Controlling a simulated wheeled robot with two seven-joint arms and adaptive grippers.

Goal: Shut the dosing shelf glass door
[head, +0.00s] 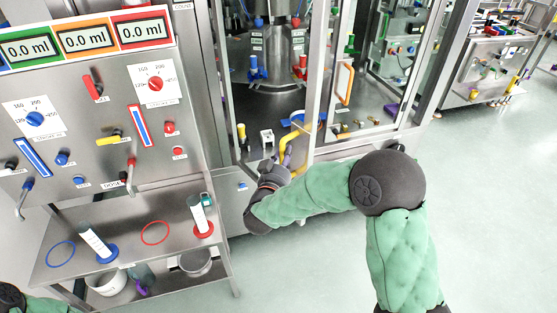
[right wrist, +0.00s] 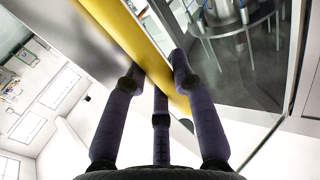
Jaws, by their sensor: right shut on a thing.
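The glass door (head: 319,75) of the cabinet shows in the head view as a clear pane in a metal frame, standing ajar at the cabinet front. Its yellow handle (head: 298,137) is low on the door. My right gripper (head: 284,162) is at this handle. In the right wrist view the yellow bar (right wrist: 140,48) runs diagonally between the purple fingers of my right gripper (right wrist: 157,76), which are closed around it. The fingertips are partly hidden behind the bar. My left gripper does not show; only a bit of my left arm is at the bottom left.
The panel with dials and levers (head: 105,105) stands left, with a steel shelf (head: 128,270) below holding cylinders. An orange handle (head: 344,82) is on the pane to the right. Inside the cabinet are valves and small fittings. The floor (head: 490,220) at the right is clear.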

